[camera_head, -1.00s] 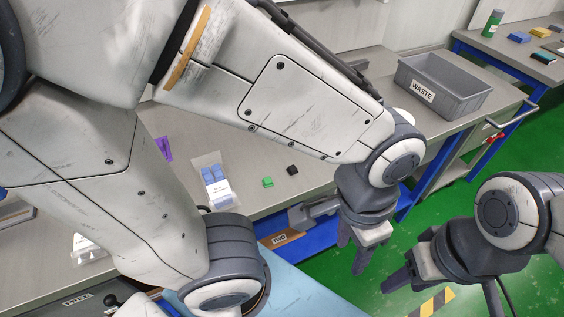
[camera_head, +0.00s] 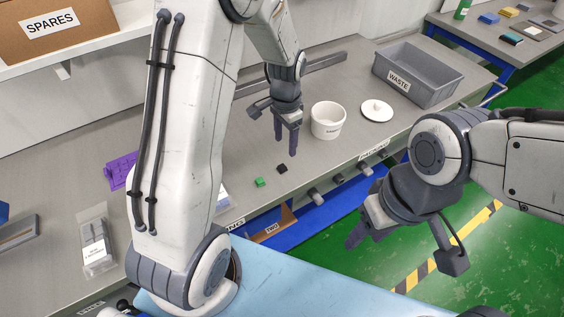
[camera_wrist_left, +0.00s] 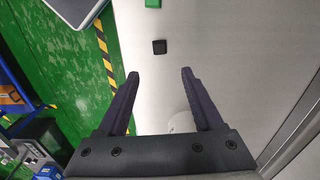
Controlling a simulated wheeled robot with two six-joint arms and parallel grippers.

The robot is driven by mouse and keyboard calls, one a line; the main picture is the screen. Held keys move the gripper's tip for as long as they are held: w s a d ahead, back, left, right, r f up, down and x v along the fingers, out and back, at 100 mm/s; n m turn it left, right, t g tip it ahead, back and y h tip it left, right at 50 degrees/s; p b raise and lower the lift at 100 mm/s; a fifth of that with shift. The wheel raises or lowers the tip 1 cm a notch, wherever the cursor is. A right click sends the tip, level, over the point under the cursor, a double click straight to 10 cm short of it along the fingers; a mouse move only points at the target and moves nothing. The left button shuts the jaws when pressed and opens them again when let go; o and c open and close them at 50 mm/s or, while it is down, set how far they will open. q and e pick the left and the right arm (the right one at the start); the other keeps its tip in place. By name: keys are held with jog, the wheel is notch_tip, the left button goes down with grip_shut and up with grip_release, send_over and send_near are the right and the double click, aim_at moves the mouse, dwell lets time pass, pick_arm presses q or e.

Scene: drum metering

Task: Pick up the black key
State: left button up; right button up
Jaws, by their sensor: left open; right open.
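The black key (camera_head: 282,168) is a small dark square block on the grey bench top, beside a green key (camera_head: 260,182). My left gripper (camera_head: 286,148) points down over the bench just behind the black key, open and empty. In the left wrist view, the black key (camera_wrist_left: 159,47) lies beyond the open fingertips (camera_wrist_left: 158,74), roughly in line with the gap between them. The green key (camera_wrist_left: 152,3) is at the top edge there. My right gripper (camera_head: 398,245) is open and empty, out in front of the bench.
A white tub (camera_head: 328,121) stands right of my left gripper, with a round white lid (camera_head: 376,110) and a grey waste bin (camera_head: 418,74) further right. A purple part (camera_head: 121,170) and a bagged item (camera_head: 96,240) lie to the left. A box labelled SPARES (camera_head: 50,28) sits on a shelf.

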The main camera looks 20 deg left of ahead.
aim_at(284, 165)
pick_arm(q)
notch_tip(284, 165, down, 4)
jog(key=shift+r, duration=0.15)
jog(key=f+p, duration=0.1)
jog(key=f, duration=0.3)
jog(key=shift+s+a+f+p, duration=0.2)
jog(key=shift+f+p, duration=0.1)
jog(key=shift+p, duration=0.1)
jog(key=shift+f, duration=0.5)
jog(key=shift+w, duration=0.1)
grip_shut()
